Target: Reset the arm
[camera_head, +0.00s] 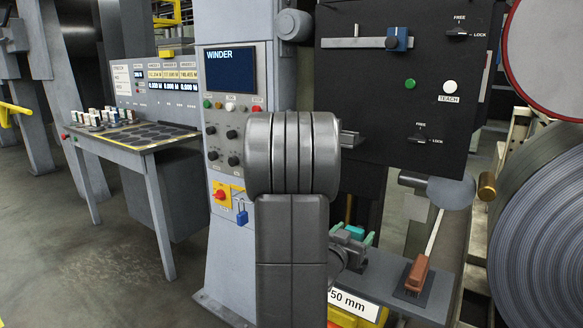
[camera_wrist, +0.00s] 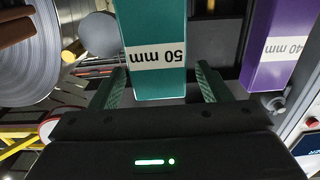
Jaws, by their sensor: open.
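My arm fills the middle of the head view and hides part of what is behind it. My gripper (camera_head: 352,238) is low, beyond the arm, with its two green fingers apart. In the wrist view my gripper (camera_wrist: 161,85) is open, with a clear gap on each side of a teal block (camera_wrist: 155,20) labelled 50 mm. The block's end appears between the fingers; I cannot tell how deep it sits there. A small teal part (camera_head: 354,231) shows by the fingers in the head view.
A purple block (camera_wrist: 275,45) labelled 40 mm is right of the teal one. A winder panel (camera_head: 232,110) stands behind my arm, with a workbench (camera_head: 150,150) at left. A large steel coil (camera_head: 540,225) is at right. A brown-handled tool (camera_head: 417,272) lies on a grey ledge.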

